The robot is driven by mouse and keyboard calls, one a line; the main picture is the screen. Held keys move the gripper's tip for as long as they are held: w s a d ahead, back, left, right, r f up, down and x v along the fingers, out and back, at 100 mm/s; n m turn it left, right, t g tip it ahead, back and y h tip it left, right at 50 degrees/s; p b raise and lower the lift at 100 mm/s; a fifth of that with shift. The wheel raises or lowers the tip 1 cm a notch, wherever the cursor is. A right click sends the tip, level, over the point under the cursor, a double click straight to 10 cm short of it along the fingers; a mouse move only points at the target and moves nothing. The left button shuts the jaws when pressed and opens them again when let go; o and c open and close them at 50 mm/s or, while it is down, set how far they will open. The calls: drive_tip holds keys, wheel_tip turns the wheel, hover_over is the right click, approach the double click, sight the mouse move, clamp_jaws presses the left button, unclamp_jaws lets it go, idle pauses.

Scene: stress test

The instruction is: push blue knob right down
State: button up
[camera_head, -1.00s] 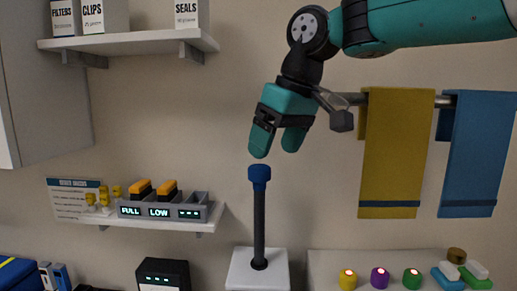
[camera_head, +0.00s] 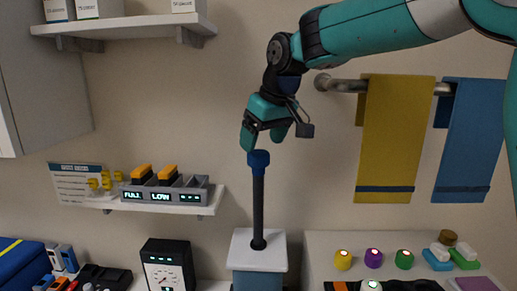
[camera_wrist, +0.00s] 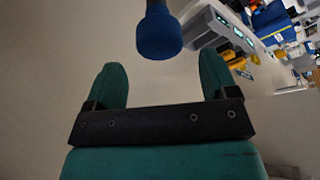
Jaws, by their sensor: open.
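The blue knob (camera_head: 258,160) tops a dark upright rod (camera_head: 258,210) that rises from a white-topped box (camera_head: 250,262). My gripper (camera_head: 263,140) is at the knob's height or just above it, its two teal fingers pointing down. In the head view one finger tip is left of the knob and the other to its upper right. In the wrist view the knob (camera_wrist: 159,34) lies beyond the fingertips, centred between the open fingers (camera_wrist: 163,78). Nothing is between the fingers. I cannot tell whether a finger touches the knob.
A shelf with a charger dock (camera_head: 165,192) is at left. A yellow towel (camera_head: 390,135) and a blue towel (camera_head: 470,140) hang on a rail at right. Yellow, purple and green buttons (camera_head: 373,258) sit on the right counter. A black gauge box (camera_head: 168,266) stands left of the rod.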

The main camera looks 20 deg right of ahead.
sight(259, 152)
drive_tip(key=shift+p+x, duration=0.4)
drive_tip(key=shift+x, duration=1.7)
drive_tip(key=c, duration=1.3)
wheel_tip(259, 152, down, 20)
drive_tip(key=b, duration=1.4)
drive_tip(key=shift+f, duration=0.1)
drive_tip(key=o, duration=1.3)
